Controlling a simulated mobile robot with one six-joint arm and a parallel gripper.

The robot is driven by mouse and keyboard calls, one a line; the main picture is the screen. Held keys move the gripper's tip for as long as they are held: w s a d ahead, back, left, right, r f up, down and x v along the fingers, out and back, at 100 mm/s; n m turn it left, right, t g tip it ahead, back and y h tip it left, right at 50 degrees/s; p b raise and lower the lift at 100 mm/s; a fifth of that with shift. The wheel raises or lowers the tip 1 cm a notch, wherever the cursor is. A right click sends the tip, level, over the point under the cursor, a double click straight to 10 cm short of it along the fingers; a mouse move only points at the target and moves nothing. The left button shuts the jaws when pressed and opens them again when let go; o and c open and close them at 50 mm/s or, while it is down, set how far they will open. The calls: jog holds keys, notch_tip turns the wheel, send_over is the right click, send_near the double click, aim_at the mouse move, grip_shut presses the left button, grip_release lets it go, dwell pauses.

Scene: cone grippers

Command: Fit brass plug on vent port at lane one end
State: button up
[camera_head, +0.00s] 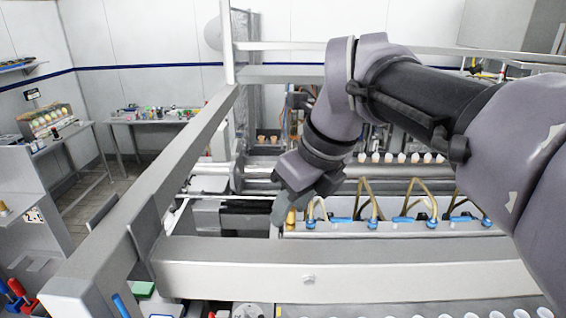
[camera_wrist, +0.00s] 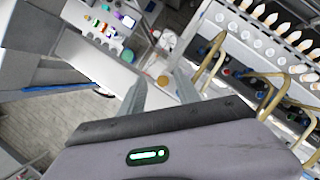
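A small brass plug (camera_head: 291,218) shows at the left end of the rail with blue fittings, by my fingertips. In the wrist view the brass plug (camera_wrist: 163,80) is a round gold disc between my two fingers, with clear space on both sides. My gripper (camera_head: 282,206) points down at that end of the rail. In the wrist view my gripper (camera_wrist: 160,82) is open, its fingers well apart. I cannot make out a separate vent port, nor whether the plug sits on one.
Looped tan hoses (camera_head: 368,200) with blue fittings (camera_head: 372,224) run right along the rail. White-and-orange cones (camera_head: 401,158) stand in a row behind. A grey frame beam (camera_head: 330,250) crosses in front. A side table (camera_head: 155,117) with small items stands back left.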

jog(key=shift+w+d+r+p, duration=0.1)
jog(key=shift+w+r+p, duration=0.15)
jog(key=shift+r+p, duration=0.65)
jog(key=shift+p+v, duration=0.6)
jog(key=shift+v, duration=0.4)
jog(key=shift+w+a+r+p, duration=0.2)
jog(key=shift+r+p, duration=0.35)
jog(key=shift+r, duration=0.15)
